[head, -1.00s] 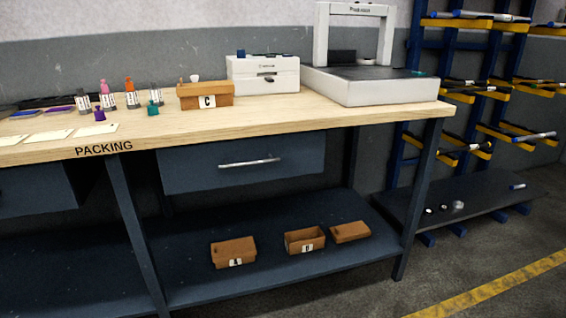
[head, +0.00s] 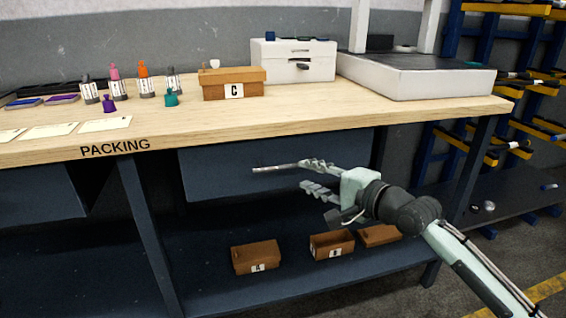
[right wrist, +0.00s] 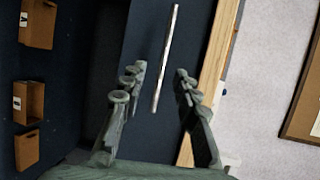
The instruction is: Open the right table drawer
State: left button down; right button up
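The right table drawer (head: 225,178) has a dark blue front under the bench top and looks shut. Its pale bar handle (head: 274,169) is partly covered by my right gripper in the head view. My right gripper (head: 301,174) is open and empty, reaching in from the right in front of the handle. In the right wrist view the handle (right wrist: 166,58) runs between the two spread fingers (right wrist: 160,70), with the drawer front (right wrist: 194,25) behind it. No contact with the handle is clear. My left gripper is out of view.
The wooden bench top (head: 330,122) overhangs the drawer. It bears a box marked C (head: 220,90), bottles and a white printer (head: 270,62). Small brown boxes, one marked A (head: 255,256), sit on the lower shelf (head: 215,290). A bench leg (head: 150,235) stands left of the drawer.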

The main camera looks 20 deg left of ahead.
aim_at(290, 167)
jog(key=x, duration=0.6)
jog(key=shift+w+a+r, duration=0.15)
jog(key=shift+a+r, duration=0.05)
jog(key=shift+a, duration=0.15)
jog(key=shift+w+a+f, duration=0.1)
jog(key=shift+w+a, duration=0.25)
jog(key=shift+a, duration=0.1)
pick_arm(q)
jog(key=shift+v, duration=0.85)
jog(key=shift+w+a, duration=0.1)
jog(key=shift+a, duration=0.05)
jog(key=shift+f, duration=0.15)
pick_arm(e)
grip_shut()
